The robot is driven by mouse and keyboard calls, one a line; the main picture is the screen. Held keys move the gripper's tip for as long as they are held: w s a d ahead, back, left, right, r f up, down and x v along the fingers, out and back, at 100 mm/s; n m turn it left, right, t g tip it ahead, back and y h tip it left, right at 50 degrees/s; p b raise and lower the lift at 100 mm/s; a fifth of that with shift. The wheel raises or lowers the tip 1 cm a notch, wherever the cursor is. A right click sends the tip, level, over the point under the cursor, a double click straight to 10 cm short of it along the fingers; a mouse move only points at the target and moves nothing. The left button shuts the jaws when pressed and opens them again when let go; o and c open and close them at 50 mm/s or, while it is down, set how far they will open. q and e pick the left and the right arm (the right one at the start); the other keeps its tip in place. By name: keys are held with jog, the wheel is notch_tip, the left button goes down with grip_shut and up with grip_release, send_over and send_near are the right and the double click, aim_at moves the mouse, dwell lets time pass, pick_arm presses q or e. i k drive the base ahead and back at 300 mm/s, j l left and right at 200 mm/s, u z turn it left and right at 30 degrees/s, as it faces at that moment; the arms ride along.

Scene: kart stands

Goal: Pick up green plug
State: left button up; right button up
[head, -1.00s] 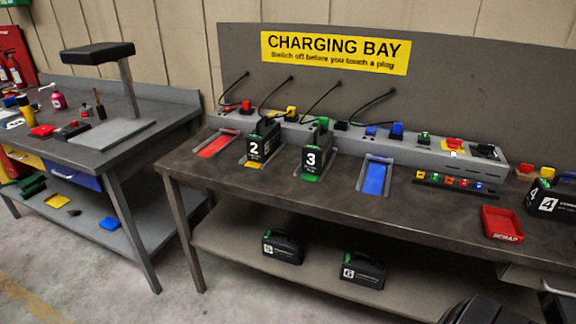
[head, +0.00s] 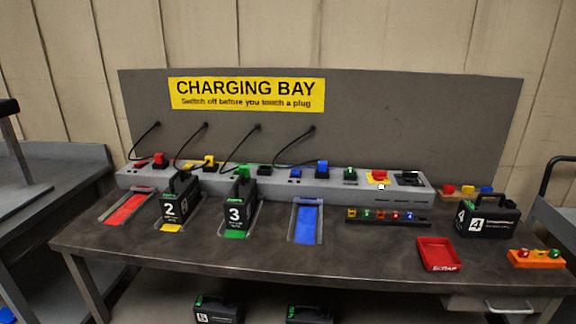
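Two green pieces show near the charger strip. One green block (head: 243,172) is just behind or on top of battery 3 (head: 237,212), left of a black socket (head: 264,170). Another green piece (head: 350,172) sits on a black base on the strip, right of the blue plug (head: 321,168). I cannot tell for sure which of the two is the green plug. Battery 3 stands upright in the green-marked bay and hides part of the strip. Neither of my grippers is in view.
The grey charger strip (head: 412,190) runs along the back of the workbench (head: 180,262). Battery 2 (head: 172,208) stands left of battery 3. The red scrap tray (head: 438,255) and battery 4 (head: 487,218) are at the right. The blue bay (head: 308,222) is empty.

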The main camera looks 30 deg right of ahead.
aim_at(245, 169)
jog(key=i+l+z, duration=0.15)
jog(key=i+z, duration=0.15)
jog(key=i, duration=0.4)
jog(key=i+z, duration=0.3)
jog(key=i, duration=0.4)
jog(key=i+j+z, duration=0.15)
jog(key=j, duration=0.3)
jog(key=i, duration=0.1)
